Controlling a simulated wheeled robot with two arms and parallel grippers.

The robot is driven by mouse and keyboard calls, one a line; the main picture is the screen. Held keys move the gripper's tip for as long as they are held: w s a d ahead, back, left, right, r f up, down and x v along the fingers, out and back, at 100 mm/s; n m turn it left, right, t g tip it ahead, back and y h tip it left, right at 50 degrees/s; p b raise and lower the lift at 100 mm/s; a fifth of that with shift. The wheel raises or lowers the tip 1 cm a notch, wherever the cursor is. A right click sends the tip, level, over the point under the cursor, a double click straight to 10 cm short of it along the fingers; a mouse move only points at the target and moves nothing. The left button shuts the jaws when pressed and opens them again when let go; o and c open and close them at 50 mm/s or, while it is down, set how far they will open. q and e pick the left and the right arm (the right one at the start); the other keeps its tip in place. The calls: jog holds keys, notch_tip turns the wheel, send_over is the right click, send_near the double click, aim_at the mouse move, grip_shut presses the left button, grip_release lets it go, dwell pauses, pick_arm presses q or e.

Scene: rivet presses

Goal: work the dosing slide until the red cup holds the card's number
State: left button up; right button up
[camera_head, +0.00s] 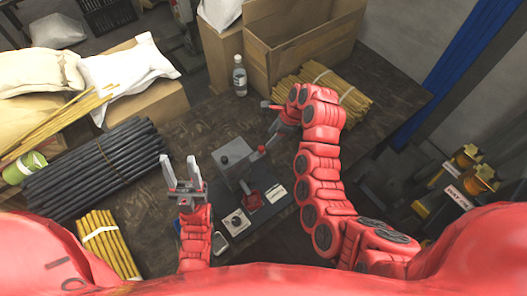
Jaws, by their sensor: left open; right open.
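The dosing device stands on the dark table in the head view, with a grey box (233,153) bearing a dark knob at its back. The red cup (252,198) sits on the dark base in front of it; its contents are too small to make out. A white card (276,194) lies right of the cup; its number is unreadable. My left gripper (179,161) is open and empty, left of the device. My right gripper (268,117) is open beyond the device's upper right, near a grey lever-like part (260,153). Its fingers are partly hidden by my arm.
A small pale box with a dark round top (237,222) stands in front of the cup. Black rods (95,165) and yellow rods (108,245) lie at left. A bottle (239,76), a cardboard box (300,45) and bundled sticks (345,90) stand behind.

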aim_at(261, 148)
jog(key=p+x, duration=0.2)
jog(key=x, duration=0.3)
jog(key=shift+s+a+f, duration=0.1)
jog(key=shift+f, duration=0.1)
jog(key=shift+p+x, duration=0.3)
jog(key=shift+x, duration=0.95)
grip_shut()
dwell(0.3)
